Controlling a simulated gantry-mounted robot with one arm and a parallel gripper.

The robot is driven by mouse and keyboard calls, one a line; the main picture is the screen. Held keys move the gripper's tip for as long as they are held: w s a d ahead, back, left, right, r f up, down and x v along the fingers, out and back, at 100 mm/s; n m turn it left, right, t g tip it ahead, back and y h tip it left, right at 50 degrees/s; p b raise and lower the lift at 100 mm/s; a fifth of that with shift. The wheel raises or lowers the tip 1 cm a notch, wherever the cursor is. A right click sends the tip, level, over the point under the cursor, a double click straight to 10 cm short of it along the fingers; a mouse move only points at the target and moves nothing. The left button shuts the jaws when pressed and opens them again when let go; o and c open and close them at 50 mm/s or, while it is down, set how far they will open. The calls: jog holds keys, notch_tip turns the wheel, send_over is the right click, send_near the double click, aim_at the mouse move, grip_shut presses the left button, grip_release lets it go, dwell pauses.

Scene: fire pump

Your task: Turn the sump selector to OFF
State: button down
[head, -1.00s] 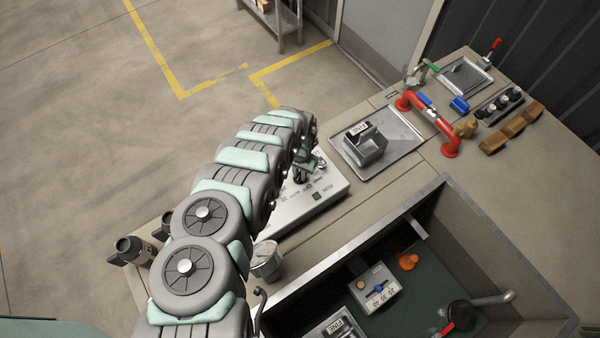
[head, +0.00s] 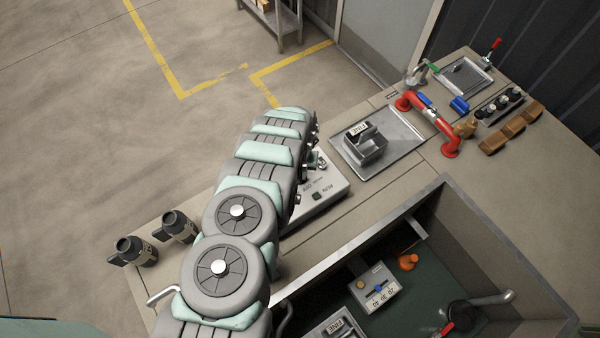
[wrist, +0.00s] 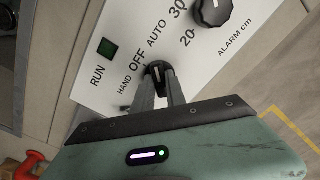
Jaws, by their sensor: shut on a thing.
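The sump selector (wrist: 157,70) is a small black knob on a white panel (wrist: 120,20), with HAND, OFF and AUTO printed beside it in the wrist view. My gripper (wrist: 160,82) is shut on this knob, one finger on each side. The fingers hide part of the knob, and I cannot tell for sure which word it points to. In the head view the panel (head: 325,183) shows only in part; my arm covers the selector and most of my gripper.
A green RUN lamp or button (wrist: 107,47) and a black alarm dial (wrist: 211,10) flank the selector. In the head view, a metal tray with a grey device (head: 365,147) and a red pipe (head: 432,122) lie to the right. A deep sump (head: 420,222) opens in front.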

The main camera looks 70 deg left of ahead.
jog(key=n+b, duration=0.1)
jog(key=n, duration=0.3)
jog(key=shift+f+n+b, duration=0.15)
jog(key=shift+n+b, duration=0.15)
jog(key=shift+b, duration=0.1)
jog(key=shift+n+b, duration=0.8)
jog(key=shift+n, duration=1)
jog(key=c, duration=1.4)
grip_release()
jog(key=shift+o, duration=0.2)
notch_tip(320, 180, up, 11)
